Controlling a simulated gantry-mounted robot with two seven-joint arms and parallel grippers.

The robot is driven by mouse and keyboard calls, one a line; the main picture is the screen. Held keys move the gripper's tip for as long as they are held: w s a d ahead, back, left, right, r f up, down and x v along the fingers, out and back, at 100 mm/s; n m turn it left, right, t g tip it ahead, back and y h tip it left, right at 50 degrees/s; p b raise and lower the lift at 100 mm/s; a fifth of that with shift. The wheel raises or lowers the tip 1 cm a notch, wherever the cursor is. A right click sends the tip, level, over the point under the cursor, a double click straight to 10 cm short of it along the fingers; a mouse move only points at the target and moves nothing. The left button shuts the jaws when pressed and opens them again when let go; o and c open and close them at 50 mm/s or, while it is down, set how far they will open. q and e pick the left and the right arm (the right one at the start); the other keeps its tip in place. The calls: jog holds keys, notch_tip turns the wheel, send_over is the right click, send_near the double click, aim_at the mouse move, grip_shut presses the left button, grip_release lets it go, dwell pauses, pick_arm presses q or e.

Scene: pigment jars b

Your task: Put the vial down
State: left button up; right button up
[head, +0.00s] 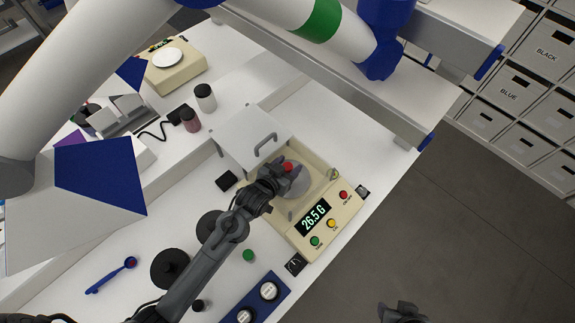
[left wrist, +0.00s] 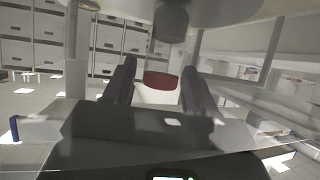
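The vial with a red cap (head: 288,167) is at the pan of the cream balance (head: 318,242), whose display reads 26.5 g. In the left wrist view its red cap (left wrist: 160,80) is between my two fingers, with a visible gap on the left side. My left gripper (head: 287,176) is around the vial, fingers apart, and looks open; it also shows in the left wrist view (left wrist: 158,78). The vial's lower body is mostly hidden. My right gripper (head: 403,312) is at the bottom edge, far from the balance; its fingers are unclear.
A pale cover with a handle (head: 250,138) is beside the pan. Jars with a black cap (head: 205,97) and a dark cap (head: 190,119) stand behind. A blue rack (head: 255,303), a green cap (head: 248,256) and a blue spoon (head: 110,275) are nearer. The balance is near the table edge.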

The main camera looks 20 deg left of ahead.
pick_arm(q)
jog(key=shift+o, duration=0.4)
jog(key=shift+r, duration=0.25)
jog(key=v, duration=1.2)
jog(key=s+a+f+g+y, duration=0.1)
jog(key=s+g, duration=0.3)
jog(key=s, duration=0.5)
jog(key=s+a+f+g+y, duration=0.1)
jog(key=s+a+f+g, duration=0.1)
jog(key=s+g, duration=0.3)
jog(key=s+f, duration=0.1)
jog(key=s, duration=0.2)
jog(key=shift+s+a+f+b, duration=0.2)
jog(key=shift+s+a+b, duration=0.1)
jog(key=shift+s, duration=0.1)
notch_tip(320, 180, up, 11)
jog(key=p, duration=1.1)
